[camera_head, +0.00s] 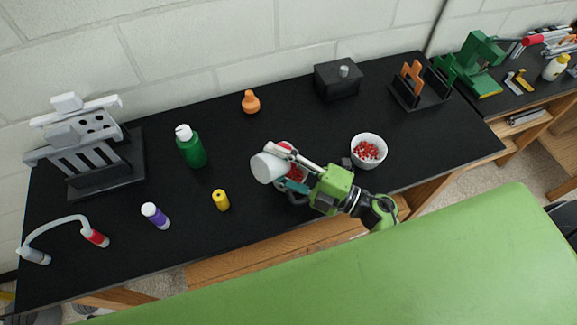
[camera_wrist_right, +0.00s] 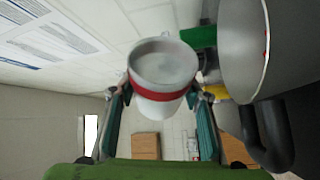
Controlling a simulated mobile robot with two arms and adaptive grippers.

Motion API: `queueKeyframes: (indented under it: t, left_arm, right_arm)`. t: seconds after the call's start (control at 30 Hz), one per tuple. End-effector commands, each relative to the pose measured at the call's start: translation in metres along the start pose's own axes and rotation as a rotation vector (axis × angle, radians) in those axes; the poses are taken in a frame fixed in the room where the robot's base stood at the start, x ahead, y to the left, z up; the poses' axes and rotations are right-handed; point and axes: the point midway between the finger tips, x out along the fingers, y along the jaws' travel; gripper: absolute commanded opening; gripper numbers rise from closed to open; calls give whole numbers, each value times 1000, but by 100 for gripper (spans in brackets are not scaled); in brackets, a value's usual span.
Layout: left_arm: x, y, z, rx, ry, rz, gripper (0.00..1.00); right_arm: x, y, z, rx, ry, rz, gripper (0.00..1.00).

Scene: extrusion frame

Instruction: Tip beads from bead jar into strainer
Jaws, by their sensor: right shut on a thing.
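The bead jar (camera_head: 267,167), white with a red band, is held tilted well over on its side above the table. My right gripper (camera_head: 291,166) is shut on it. In the right wrist view the jar (camera_wrist_right: 163,68) sits between the two fingers (camera_wrist_right: 160,118); I cannot tell if beads remain inside. Red beads show under the gripper in a vessel mostly hidden by it. In the right wrist view a grey round vessel (camera_wrist_right: 243,50) with a dark handle and a few red specks is close beside the jar; it may be the strainer. My left gripper is not in view.
A white bowl (camera_head: 369,152) of red beads stands right of the gripper. A black box (camera_head: 337,82) stands behind. The front middle is clear.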

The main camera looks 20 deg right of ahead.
Motion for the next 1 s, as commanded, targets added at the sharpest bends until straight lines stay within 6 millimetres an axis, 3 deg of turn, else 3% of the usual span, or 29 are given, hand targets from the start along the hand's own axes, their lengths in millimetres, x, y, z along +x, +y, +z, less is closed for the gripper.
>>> queueKeyframes:
  t: [1.0]
  left_arm:
    - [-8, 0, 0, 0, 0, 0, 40]
  right_arm:
    - [-1, 9, 4, 128, 0, 54, 21]
